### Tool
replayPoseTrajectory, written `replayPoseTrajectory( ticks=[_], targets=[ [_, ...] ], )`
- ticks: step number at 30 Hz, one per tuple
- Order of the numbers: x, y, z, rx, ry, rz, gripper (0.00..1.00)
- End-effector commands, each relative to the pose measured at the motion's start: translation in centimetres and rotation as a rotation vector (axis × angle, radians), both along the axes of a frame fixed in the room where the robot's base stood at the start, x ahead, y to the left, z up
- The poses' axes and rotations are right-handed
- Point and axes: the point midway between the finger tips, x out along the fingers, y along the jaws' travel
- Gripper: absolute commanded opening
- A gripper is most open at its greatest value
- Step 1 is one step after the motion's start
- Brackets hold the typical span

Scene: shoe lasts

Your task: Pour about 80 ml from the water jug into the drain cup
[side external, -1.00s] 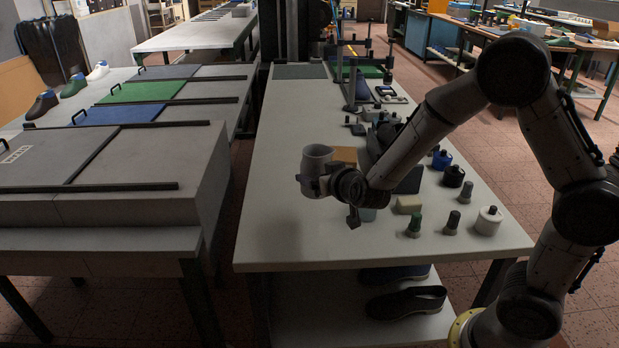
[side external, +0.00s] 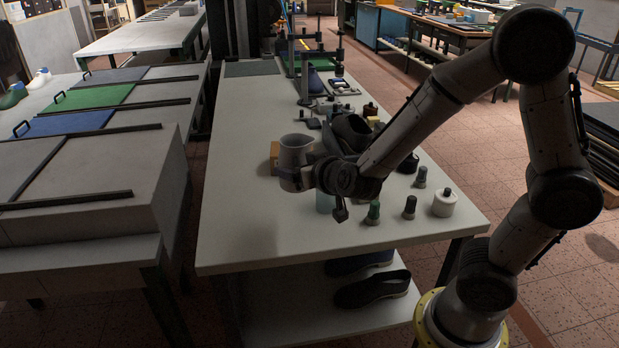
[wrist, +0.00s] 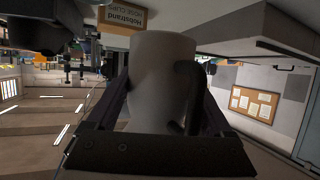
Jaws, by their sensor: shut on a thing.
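The water jug, a pale grey cylinder (side external: 297,154), is in my gripper (side external: 298,181) above the table, upright or nearly so in the side view. In the wrist view the jug (wrist: 160,65) fills the space between the two dark fingers, and its dark handle is on the right. My gripper (wrist: 163,95) is shut on the jug there. The water level inside cannot be seen. A pale blue-green vessel (side external: 325,202) stands below and right of the jug, partly hidden by my gripper; it may be the drain cup, but I cannot tell surely.
A cardboard box (side external: 275,153) stands behind the jug. A green-topped bottle (side external: 373,212), a dark bottle (side external: 410,207) and a white jar (side external: 444,203) stand to the right. A dark shoe-like form (side external: 352,132) is behind my wrist. The table's front left (side external: 240,225) is clear.

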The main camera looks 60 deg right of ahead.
Motion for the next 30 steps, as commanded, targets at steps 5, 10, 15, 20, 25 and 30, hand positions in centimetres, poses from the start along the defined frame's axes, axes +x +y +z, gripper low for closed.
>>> replayPoseTrajectory(
  ticks=[5, 10, 15, 20, 25, 30],
  targets=[
    [0.5, -1.5, 1.7, 0.001, -0.005, -0.102, 0.13],
    [1.8, -3.1, 2.1, -0.001, 0.0, -0.257, 0.13],
    [3.0, -4.0, 1.0, -0.002, 0.002, -0.42, 0.13],
    [3.7, -4.1, -0.9, -0.004, 0.003, -0.547, 0.13],
    [4.3, -3.6, -3.5, -0.004, 0.003, -0.658, 0.13],
    [4.6, -2.5, -6.7, -0.004, 0.003, -0.741, 0.13]
  ],
)
